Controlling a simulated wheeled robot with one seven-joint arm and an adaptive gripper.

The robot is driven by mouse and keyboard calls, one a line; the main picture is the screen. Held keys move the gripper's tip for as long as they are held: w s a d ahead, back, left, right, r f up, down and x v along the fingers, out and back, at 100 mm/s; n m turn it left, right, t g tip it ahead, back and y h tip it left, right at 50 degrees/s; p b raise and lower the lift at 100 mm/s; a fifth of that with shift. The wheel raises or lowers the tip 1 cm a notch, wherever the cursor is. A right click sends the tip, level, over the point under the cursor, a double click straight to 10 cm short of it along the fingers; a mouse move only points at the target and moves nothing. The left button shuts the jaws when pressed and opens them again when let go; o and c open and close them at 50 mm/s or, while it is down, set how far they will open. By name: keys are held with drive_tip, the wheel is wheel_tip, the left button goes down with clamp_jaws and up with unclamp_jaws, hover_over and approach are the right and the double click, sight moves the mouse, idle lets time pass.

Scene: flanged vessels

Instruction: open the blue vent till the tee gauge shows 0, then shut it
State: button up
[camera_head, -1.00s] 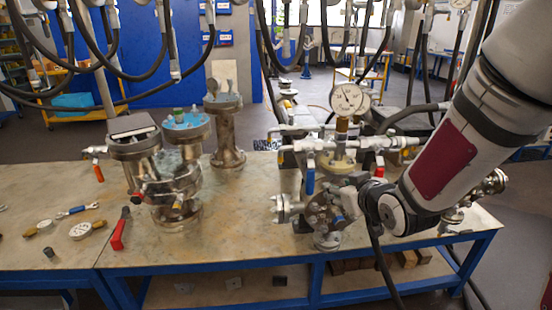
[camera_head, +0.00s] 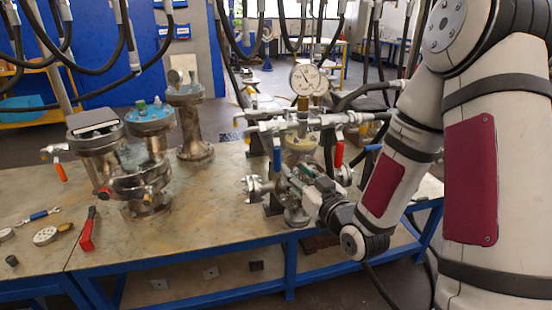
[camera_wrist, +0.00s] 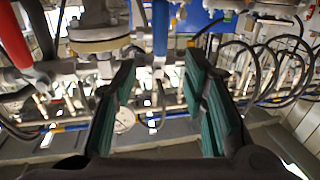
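The tee gauge (camera_head: 306,78) stands on top of the pipework; its needle is too small to read for certain. The blue vent handle (camera_head: 277,160) hangs straight down from the pipe on the left. In the wrist view, which looks upside down, the blue handle (camera_wrist: 160,28) is upright at top centre, beyond the fingertips. A red handle (camera_head: 339,154) hangs on the right of the pipe and also shows in the wrist view (camera_wrist: 16,38). My gripper (camera_head: 301,178) is low in front of the pipework. Its green-padded fingers (camera_wrist: 160,78) are apart with nothing between them.
Flanged vessels (camera_head: 138,190) stand on the left of the bench (camera_head: 190,235). A red-handled tool (camera_head: 88,230), a wrench (camera_head: 38,216) and a loose gauge (camera_head: 46,235) lie at the bench's left. Black hoses (camera_head: 105,62) hang overhead. Pipes and a flange (camera_wrist: 100,40) are close to my fingers.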

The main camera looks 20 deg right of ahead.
sight(279, 156)
drive_tip(key=w, duration=0.3)
drive_tip(key=w+a, duration=0.1)
drive_tip(key=w, duration=0.3)
drive_tip(key=w+a, duration=0.1)
drive_tip(key=w, duration=0.3)
drive_tip(key=shift+w+a+b, duration=0.15)
drive_tip(key=shift+b, duration=0.25)
drive_tip(key=shift+c, duration=0.5)
clamp_jaws()
